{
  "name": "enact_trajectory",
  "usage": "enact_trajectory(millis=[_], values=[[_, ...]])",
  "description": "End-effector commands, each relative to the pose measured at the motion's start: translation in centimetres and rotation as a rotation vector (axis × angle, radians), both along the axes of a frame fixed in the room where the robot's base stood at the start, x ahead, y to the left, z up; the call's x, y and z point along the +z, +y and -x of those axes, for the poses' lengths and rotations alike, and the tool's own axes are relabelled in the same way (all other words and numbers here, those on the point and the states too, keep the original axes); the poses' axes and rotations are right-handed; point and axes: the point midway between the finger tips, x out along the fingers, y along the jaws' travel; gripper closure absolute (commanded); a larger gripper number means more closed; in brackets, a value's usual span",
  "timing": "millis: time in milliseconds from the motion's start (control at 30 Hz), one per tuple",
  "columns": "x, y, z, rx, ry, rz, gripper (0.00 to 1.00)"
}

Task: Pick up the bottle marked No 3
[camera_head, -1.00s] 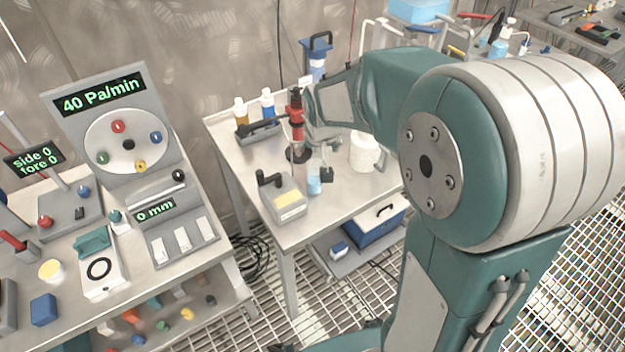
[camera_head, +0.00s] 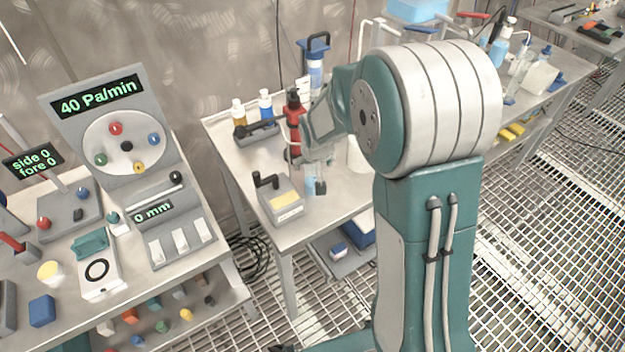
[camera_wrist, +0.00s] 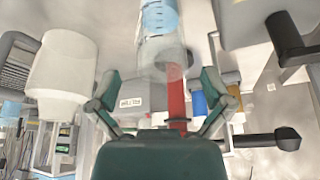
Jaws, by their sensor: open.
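A small clear bottle with blue contents (camera_head: 310,187) stands on the middle table, just below my gripper (camera_head: 317,158). In the wrist view, which looks upside down, a clear vessel with blue contents (camera_wrist: 160,20) hangs from the top edge, its clear end near the space between my open fingers (camera_wrist: 160,78). My gripper holds nothing. An amber bottle (camera_head: 238,112) and a blue bottle (camera_head: 265,104) stand in a dark rack at the table's back left. I cannot read a No 3 mark on any bottle; a small white label (camera_wrist: 131,103) in the wrist view is too blurred.
A red upright device (camera_head: 293,108) stands behind my gripper. A grey box with a black crank (camera_head: 282,198) is close on the left. A white container (camera_head: 357,156) is on the right, partly hidden by my arm. A control panel (camera_head: 125,140) stands on the left bench.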

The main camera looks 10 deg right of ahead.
Motion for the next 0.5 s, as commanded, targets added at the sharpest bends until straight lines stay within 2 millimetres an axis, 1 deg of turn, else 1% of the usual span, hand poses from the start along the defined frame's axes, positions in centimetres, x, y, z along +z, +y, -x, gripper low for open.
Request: enact_trajectory(millis=[33,67,100,167,200,233,500], values=[[0.01,0.08,0.00,0.001,0.000,0.000,0.13],[0.02,0.09,0.00,0.001,0.000,0.000,0.27],[0.01,0.09,0.01,0.001,0.000,0.000,0.45],[0.01,0.10,0.01,0.001,0.000,0.000,0.71],[0.01,0.09,0.01,0.001,0.000,0.000,0.89],[-0.01,0.09,0.00,0.001,0.001,0.001,1.00],[-0.10,0.11,0.06,0.001,0.003,0.001,1.00]])
